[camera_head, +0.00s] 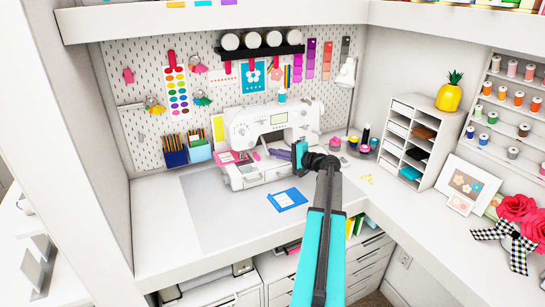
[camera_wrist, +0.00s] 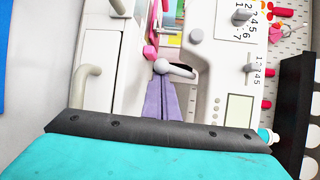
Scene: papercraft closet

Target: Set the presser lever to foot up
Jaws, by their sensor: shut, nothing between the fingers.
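The white sewing machine (camera_head: 245,128) stands on the desk against the pegboard. In the wrist view its white body (camera_wrist: 207,75) fills the middle, turned sideways. A short grey lever with a rounded end (camera_wrist: 181,70), which looks like the presser lever, sticks out by the needle gap. My gripper (camera_head: 272,152) reaches in from the machine's right side, below its arm. Its purple fingers (camera_wrist: 161,75) are shut and empty, with their tips right at the lever. I cannot tell whether they touch it. The lever's setting and the presser foot are not clear.
A blue card (camera_head: 287,199) lies on the desk in front of the machine. Small bottles (camera_head: 365,138) and a white cubby shelf (camera_head: 416,140) stand to the right. Pencil cups (camera_head: 174,153) stand at the left back. The desk's front left is clear.

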